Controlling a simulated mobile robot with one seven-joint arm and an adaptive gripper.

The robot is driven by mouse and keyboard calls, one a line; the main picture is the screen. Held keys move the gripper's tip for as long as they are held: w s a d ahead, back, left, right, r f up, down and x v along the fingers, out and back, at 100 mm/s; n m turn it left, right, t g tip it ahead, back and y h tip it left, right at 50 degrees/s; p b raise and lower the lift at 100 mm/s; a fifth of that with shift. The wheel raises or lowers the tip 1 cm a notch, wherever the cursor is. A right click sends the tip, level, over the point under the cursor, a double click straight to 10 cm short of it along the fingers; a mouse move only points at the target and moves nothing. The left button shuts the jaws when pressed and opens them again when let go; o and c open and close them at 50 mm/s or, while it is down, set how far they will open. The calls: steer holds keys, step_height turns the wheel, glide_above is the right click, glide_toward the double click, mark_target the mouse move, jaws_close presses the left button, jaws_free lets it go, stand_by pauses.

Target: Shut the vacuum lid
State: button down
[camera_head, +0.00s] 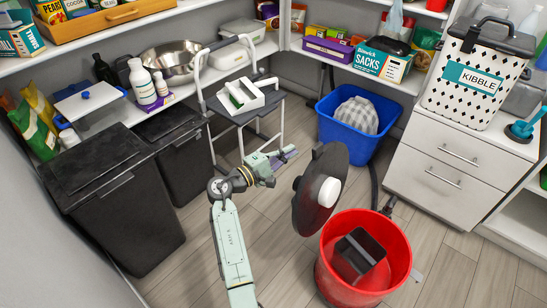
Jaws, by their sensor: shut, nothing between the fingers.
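The vacuum is a red round drum (322,262) on the floor at the lower right, open at the top. A dark box-shaped part shows inside it. Its black round lid (308,205) stands raised and steeply tilted above the drum's back left rim, with a white round part on its face. My gripper (291,153) is shut and empty, up and left of the lid in the picture. It appears apart from the lid, though depth is hard to judge. The lid's hinge is not clearly visible.
A blue bin (347,137) with a grey bundle stands behind the vacuum, near a dark hose (374,180). A white drawer cabinet (455,165) stands right. A step stool (232,112) and black bins (118,205) are left. The wooden floor between is clear.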

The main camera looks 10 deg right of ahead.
steer(key=shift+s+d+r+p, duration=0.2)
steer(key=shift+s+d+p, duration=0.1)
steer(key=shift+s+d, duration=0.45)
steer(key=shift+s+d+r+p, duration=0.15)
steer(key=shift+s+d+p, duration=0.15)
steer(key=shift+s+d, duration=0.35)
steer(key=shift+s, duration=0.1)
